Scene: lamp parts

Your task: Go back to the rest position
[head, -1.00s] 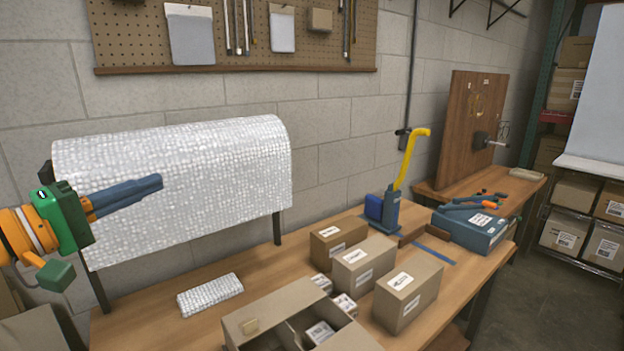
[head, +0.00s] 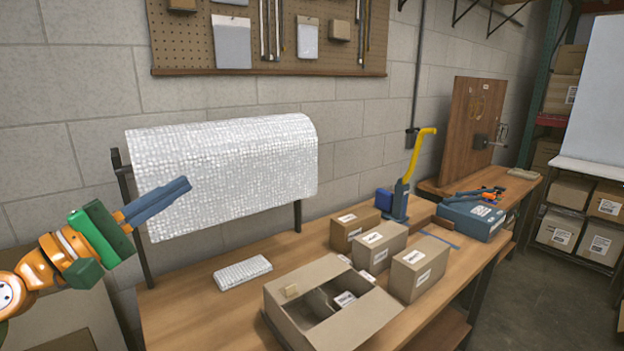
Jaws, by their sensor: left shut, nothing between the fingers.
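My left gripper (head: 182,190) is at the left of the head view, its blue fingers together with nothing between them. It points up and to the right, in front of the lower left part of the bubble wrap roll (head: 240,165) on its dark stand. From this view I cannot tell how far it is from the wrap. My right gripper is not in view.
The wooden workbench (head: 200,315) holds an open carton (head: 285,315), several small closed boxes (head: 418,270), a bubble-wrapped packet (head: 242,272), a blue device with a yellow handle (head: 420,150) and a blue toolbox (head: 470,220). Bare bench lies at the front left.

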